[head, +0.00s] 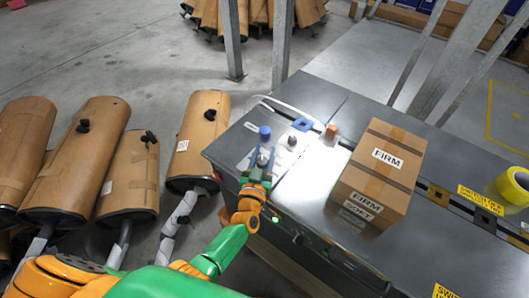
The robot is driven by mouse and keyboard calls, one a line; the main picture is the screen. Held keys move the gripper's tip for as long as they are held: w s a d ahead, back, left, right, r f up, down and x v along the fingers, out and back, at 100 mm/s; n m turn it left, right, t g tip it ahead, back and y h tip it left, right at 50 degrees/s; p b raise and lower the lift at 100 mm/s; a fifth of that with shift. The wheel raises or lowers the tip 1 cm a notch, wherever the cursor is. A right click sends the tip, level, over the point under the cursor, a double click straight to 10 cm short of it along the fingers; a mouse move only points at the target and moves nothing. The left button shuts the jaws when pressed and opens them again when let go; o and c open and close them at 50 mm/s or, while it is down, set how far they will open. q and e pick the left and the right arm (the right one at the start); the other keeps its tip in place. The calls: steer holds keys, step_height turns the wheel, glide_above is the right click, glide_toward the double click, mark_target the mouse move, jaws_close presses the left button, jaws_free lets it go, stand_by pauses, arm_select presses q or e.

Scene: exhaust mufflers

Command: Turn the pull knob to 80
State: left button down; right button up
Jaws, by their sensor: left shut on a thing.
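A small grey knob (262,160) stands near the left end of the dark grey workbench top. My left gripper (260,165) reaches in from the bottom and is shut on this knob, with its fingers on either side of it. The fingers hide part of the knob, and any scale or number on it is too small to read. My right gripper is not in view.
Close by stand a blue knob (265,132), a grey-black knob (292,141) and an orange block (331,131). A cardboard box (378,172) marked FIRM sits to the right. Yellow tape (514,186) lies at the far right. Wrapped mufflers (82,155) stand on the floor left.

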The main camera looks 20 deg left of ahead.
mark_target(261, 166)
arm_select(q)
steer(key=shift+c, duration=2.1)
jaws_free()
steer(key=s, duration=0.2)
steer(key=s+p, duration=0.1)
steer(key=s, duration=0.4)
steer(key=shift+d+p, duration=0.3)
steer(key=shift+p, duration=0.05)
